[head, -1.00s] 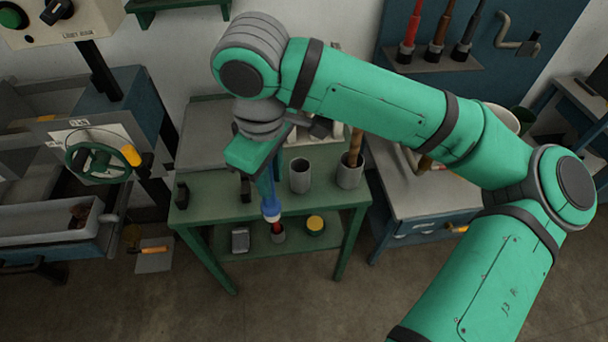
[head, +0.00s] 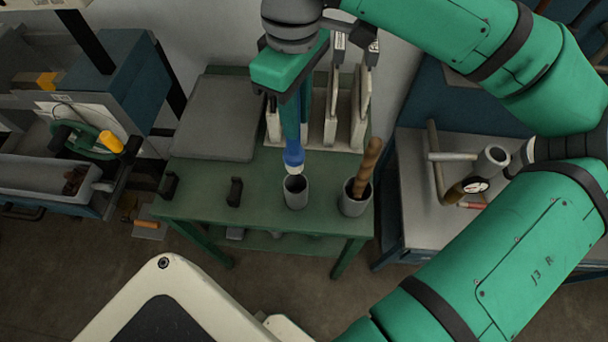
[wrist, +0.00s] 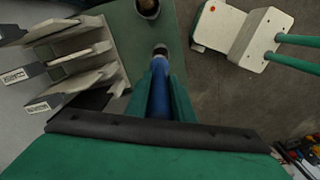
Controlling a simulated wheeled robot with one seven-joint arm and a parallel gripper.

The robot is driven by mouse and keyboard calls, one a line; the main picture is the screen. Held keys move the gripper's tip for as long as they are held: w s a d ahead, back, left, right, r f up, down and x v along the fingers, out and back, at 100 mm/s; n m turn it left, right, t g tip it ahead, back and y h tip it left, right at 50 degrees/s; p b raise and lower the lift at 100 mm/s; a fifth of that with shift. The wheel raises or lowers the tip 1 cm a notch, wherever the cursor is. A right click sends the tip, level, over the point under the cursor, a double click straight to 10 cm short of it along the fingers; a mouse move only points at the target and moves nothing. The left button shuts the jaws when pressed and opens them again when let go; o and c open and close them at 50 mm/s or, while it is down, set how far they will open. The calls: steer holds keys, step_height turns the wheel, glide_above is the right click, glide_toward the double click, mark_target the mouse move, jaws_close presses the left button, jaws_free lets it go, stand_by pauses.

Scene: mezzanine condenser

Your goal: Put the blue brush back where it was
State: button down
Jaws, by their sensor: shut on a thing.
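My gripper (head: 291,130) is shut on the blue brush (head: 293,156), which points down with its pale lower end toward the table. In the wrist view the blue brush (wrist: 159,88) lies between my green fingers. In the head view its tip shows just above the far rim of an empty-looking grey cup (head: 297,194) on the green table (head: 210,205). I cannot tell whether it is over the opening or behind it. A second grey cup (head: 353,207) to the right holds a brown wooden handle (head: 368,165). A cup (wrist: 148,8) shows at the wrist view's top edge.
A pale rack (head: 331,125) of upright slots stands behind the cups. A grey slab (head: 217,118) lies on the table's left rear. Two small black holders (head: 235,191) stand along the left front. A grey bench (head: 415,220) with pipe fittings is to the right.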

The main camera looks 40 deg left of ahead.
mark_target(297, 168)
step_height(297, 168, down, 17)
steer(key=shift+s+r, duration=0.15)
steer(key=shift+r, duration=0.05)
stand_by(0.3)
steer(key=shift+f, duration=0.1)
steer(key=c, duration=1.9)
jaws_free()
steer(key=o, duration=0.4)
steer(key=shift+c, duration=0.2)
step_height(297, 168, up, 12)
steer(key=shift+a+r, duration=0.1)
steer(key=shift+r, duration=0.05)
